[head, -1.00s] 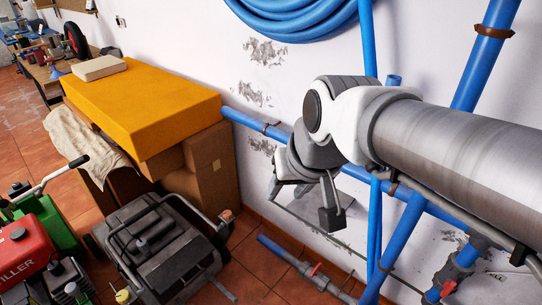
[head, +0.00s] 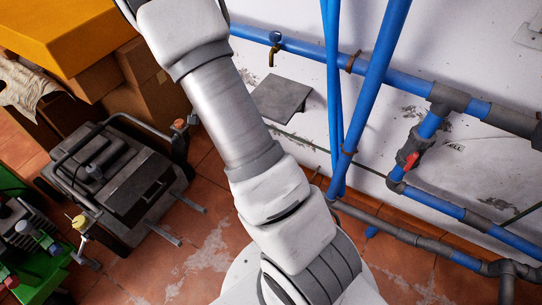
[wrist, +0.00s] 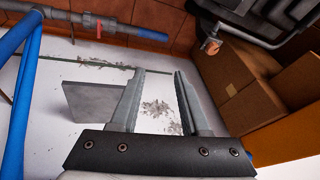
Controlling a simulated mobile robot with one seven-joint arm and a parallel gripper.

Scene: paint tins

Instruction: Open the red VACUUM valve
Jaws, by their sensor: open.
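A red valve handle (head: 407,160) sits on a short blue pipe branch at the right in the head view. Dark lettering on the wall beside it is only partly readable, and I cannot read VACUUM anywhere. In the wrist view, another small red handle (wrist: 98,28) shows on a dark low pipe near the floor; I cannot tell which valve it is. My gripper (wrist: 158,72) is open and empty in the wrist view, facing the white wall and apart from any valve. The gripper is not visible in the head view, where my arm reaches up and left.
Blue pipes (head: 375,85) run along the wall, with a brass tap (head: 272,55) on the upper one. A grey plate (head: 281,97) leans at the wall. A dark machine (head: 115,185) and cardboard boxes (head: 150,112) stand left. Bare tiled floor (head: 190,270) lies between.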

